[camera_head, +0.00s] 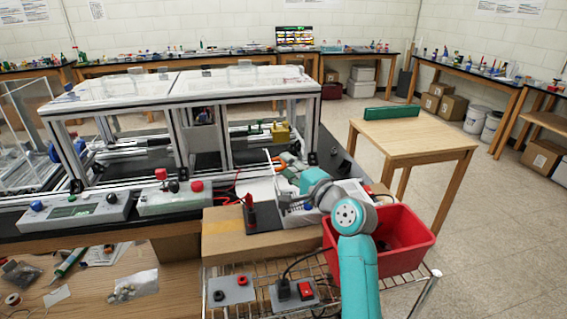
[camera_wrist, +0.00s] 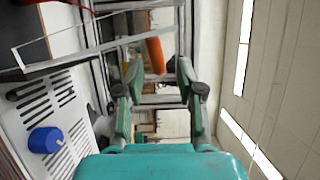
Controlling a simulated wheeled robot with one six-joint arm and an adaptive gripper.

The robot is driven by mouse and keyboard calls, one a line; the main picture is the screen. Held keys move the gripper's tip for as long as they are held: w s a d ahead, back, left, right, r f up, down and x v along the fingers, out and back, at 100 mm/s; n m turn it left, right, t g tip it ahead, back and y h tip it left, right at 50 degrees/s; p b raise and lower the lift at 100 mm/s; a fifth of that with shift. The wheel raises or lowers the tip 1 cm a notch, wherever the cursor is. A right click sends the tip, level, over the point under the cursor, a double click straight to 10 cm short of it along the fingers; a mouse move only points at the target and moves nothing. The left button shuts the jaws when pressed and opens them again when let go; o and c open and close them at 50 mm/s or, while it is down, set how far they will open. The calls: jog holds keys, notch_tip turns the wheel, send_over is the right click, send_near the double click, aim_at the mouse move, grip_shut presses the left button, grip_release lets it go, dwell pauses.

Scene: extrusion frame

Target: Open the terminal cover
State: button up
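My gripper (camera_wrist: 158,72) is open, with its two fingers apart and nothing seen held between them. An orange rounded piece (camera_wrist: 155,54) shows beyond the fingertips; its distance is unclear. A white vented case (camera_wrist: 48,108) with a blue knob (camera_wrist: 45,140) lies left of the fingers in the wrist view. A clear plate with pale edges (camera_wrist: 33,52) shows above the case; I cannot tell if it is the terminal cover. In the head view my teal arm reaches over a white unit (camera_head: 297,215) and hides part of it. The gripper's fingers are hard to make out there.
A red bin (camera_head: 410,238) stands right beside my arm. An aluminium extrusion frame (camera_head: 180,90) with clear panels fills the left. Control boxes with knobs (camera_head: 175,198) sit at the bench front. A wooden table (camera_head: 415,140) stands at right, with open floor beyond.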

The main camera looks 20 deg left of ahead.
jog(key=shift+x, duration=1.25)
grip_shut()
jog(key=shift+s, duration=0.1)
